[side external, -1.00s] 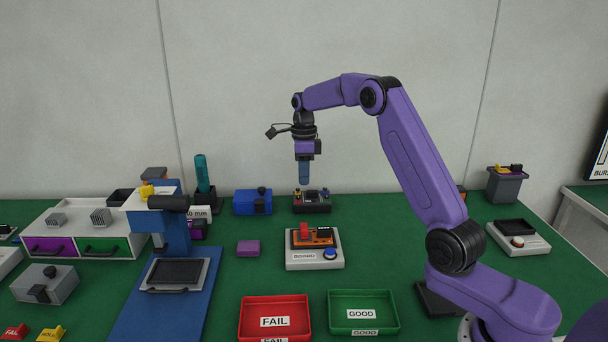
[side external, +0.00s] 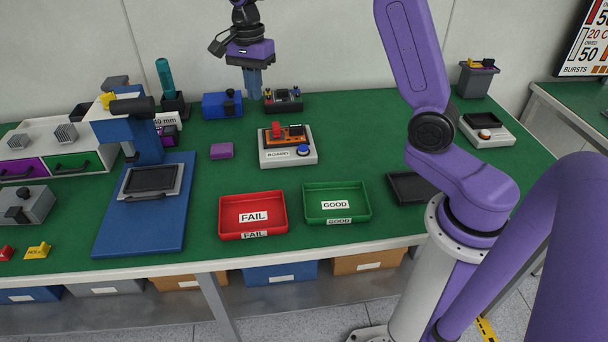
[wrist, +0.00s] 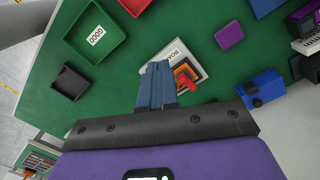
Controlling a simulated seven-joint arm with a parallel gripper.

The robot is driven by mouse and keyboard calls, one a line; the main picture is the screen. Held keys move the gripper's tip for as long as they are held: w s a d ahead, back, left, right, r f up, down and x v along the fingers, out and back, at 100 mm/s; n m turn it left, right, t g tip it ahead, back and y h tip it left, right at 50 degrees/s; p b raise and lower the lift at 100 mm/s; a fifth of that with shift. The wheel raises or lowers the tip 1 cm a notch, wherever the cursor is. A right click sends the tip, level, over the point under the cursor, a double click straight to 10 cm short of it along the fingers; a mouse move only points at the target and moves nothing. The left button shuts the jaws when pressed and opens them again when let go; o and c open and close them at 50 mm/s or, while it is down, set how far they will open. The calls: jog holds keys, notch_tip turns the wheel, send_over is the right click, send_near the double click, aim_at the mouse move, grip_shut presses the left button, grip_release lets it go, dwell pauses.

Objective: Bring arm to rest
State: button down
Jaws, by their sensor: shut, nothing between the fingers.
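My gripper (side external: 254,84) hangs above the back of the green bench in the side view, fingers pointing down. Its blue fingers are together with nothing between them, which also shows in the wrist view (wrist: 157,70). Below and in front of it, the white board stand (side external: 272,161) holds an orange board (side external: 292,134) with a red part on it. In the wrist view the fingers overlap part of this stand (wrist: 172,53) and hide some of it. The gripper touches nothing that I can see.
A red FAIL tray (side external: 233,207) and a green GOOD tray (side external: 318,191) lie at the front. A black box (side external: 283,106) and a blue block (side external: 222,112) stand near the gripper at the back. A blue press (side external: 145,140) is left. Air around the gripper is clear.

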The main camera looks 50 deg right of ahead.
jog(key=s+a+n, duration=0.4)
jog(key=s+n, duration=0.3)
jog(key=s, duration=0.2)
jog(key=s+a+n, duration=0.3)
jog(key=s+n, duration=0.4)
jog(key=s, duration=0.2)
jog(key=s+d+f+n, duration=0.1)
jog(key=s+n, duration=0.6)
jog(key=s, duration=0.1)
jog(key=s+d+f+n, duration=0.1)
jog(key=s+d+n, duration=0.1)
jog(key=s+n, duration=0.4)
jog(key=shift+s+d+f+n+t, duration=0.2)
jog(key=shift+s+d+n+t, duration=0.15)
jog(key=shift+s, duration=0.85)
